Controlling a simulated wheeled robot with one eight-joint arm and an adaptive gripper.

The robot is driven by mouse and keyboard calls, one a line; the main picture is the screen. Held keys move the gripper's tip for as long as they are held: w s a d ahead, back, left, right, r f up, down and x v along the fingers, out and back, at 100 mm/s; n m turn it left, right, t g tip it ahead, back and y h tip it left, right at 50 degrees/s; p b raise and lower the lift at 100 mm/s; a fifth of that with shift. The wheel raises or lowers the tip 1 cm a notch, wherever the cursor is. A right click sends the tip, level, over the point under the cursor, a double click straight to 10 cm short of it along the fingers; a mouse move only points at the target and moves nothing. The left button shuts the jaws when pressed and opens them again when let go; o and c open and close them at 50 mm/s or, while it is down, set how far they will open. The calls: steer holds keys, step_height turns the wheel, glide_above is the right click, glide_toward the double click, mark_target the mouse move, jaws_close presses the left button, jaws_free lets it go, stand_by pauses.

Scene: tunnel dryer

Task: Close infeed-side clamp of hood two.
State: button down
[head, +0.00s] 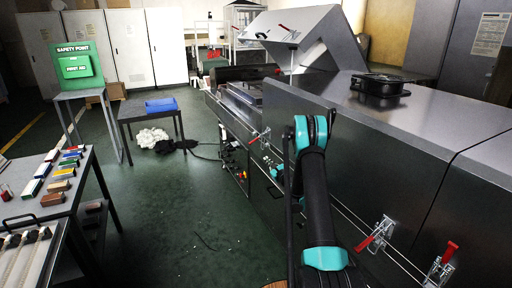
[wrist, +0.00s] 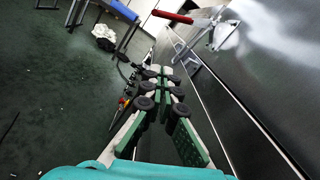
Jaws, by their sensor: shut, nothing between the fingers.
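In the wrist view a toggle clamp with a red-gripped handle (wrist: 172,17) and a bright metal body (wrist: 222,34) sits on the steel side of the dryer. Its handle sticks out away from the panel. My gripper (wrist: 165,72) is shut and empty, below the clamp in the picture and apart from it. In the head view a red-handled clamp (head: 263,136) shows on the dryer side beyond my arm. I cannot tell the hood numbers. My arm mostly hides the gripper in the head view.
One hood (head: 290,35) stands raised at the back; the nearer hoods (head: 420,115) are down. A fan unit (head: 379,86) sits on top. A rail runs along the dryer side. A table with blocks (head: 75,210) stands left. The green floor between is mostly clear.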

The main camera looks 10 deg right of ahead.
mark_target(258, 138)
steer(key=w+a+r, duration=0.4)
steer(key=w+a, duration=0.1)
steer(key=w, duration=0.4)
steer(key=shift+w, duration=0.35)
